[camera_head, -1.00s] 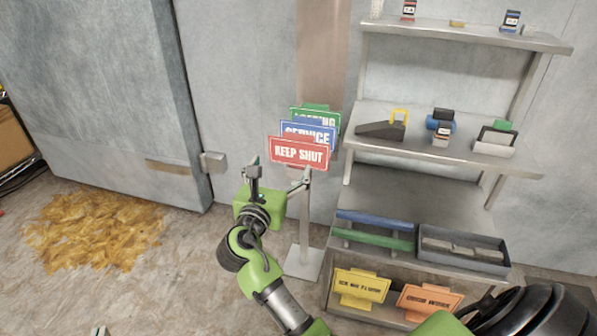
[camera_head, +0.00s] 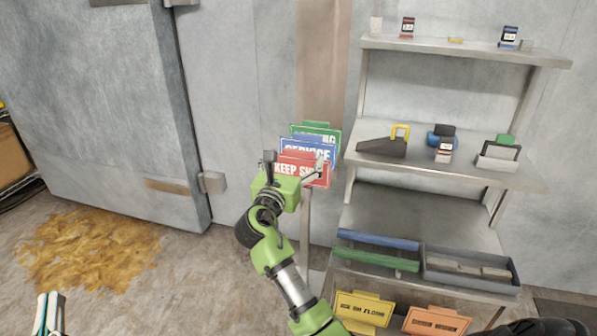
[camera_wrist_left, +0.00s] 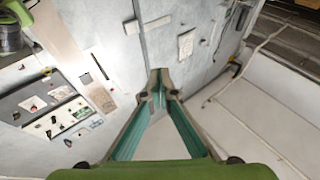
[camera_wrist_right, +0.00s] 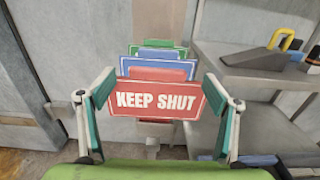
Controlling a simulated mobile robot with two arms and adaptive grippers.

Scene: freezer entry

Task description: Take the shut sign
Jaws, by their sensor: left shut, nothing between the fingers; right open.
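The red KEEP SHUT sign (camera_head: 298,171) stands at the front of a rack on a post, before the blue SERVICE sign (camera_head: 306,150) and a green sign (camera_head: 318,132). My right gripper (camera_head: 294,167) is open, with its fingers near the red sign's two sides and partly hiding its lettering. In the right wrist view the red sign (camera_wrist_right: 154,101) appears whole between the spread fingers; I cannot tell whether they touch it. My left gripper (camera_head: 48,310) is low at the far left, away from the signs. In the left wrist view its fingertips (camera_wrist_left: 159,76) are together and empty.
A metal shelf unit (camera_head: 440,180) stands just right of the signs, holding tools, a grey tray (camera_head: 470,265), and yellow (camera_head: 362,308) and orange (camera_head: 436,320) signs. A large door (camera_head: 100,110) is at left. A yellow-brown patch (camera_head: 88,248) covers the floor before it.

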